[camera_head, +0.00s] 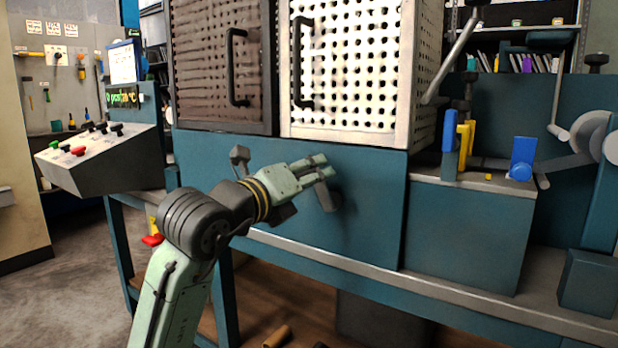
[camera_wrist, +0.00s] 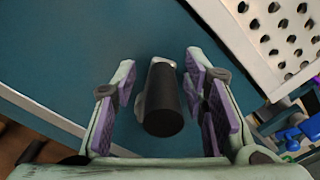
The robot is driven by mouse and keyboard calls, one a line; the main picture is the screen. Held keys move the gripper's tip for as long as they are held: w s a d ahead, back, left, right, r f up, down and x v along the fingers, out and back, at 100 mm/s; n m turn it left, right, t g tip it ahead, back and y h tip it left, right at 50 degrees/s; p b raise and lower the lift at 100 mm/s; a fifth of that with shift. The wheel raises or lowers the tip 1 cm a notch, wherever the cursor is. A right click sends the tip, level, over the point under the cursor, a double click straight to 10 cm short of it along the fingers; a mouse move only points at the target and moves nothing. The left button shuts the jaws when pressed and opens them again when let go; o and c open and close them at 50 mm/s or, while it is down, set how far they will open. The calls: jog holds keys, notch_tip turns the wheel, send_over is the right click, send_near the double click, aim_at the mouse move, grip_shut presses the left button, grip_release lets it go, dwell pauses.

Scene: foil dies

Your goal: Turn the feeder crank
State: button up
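The feeder crank has a black cylindrical handle (camera_wrist: 163,108) on a pale metal arm, set on the blue-green front panel (camera_head: 370,205). In the wrist view the handle lies between my two purple-padded fingers, with a visible gap on the left side and a narrower one on the right. My gripper (camera_head: 320,168) is open around the handle, and it also shows in the wrist view (camera_wrist: 165,90). In the head view my fingers hide part of the crank; a dark piece of it (camera_head: 327,196) shows just below them.
Perforated doors (camera_head: 345,65) with black pull handles stand above the panel. A sloped control box (camera_head: 100,158) with buttons is at left. A bench ledge (camera_head: 440,287) runs below. Blue and yellow fixtures (camera_head: 522,157) and a lever arm (camera_head: 455,55) are at right.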

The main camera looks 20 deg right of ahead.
jog(key=v, duration=1.2)
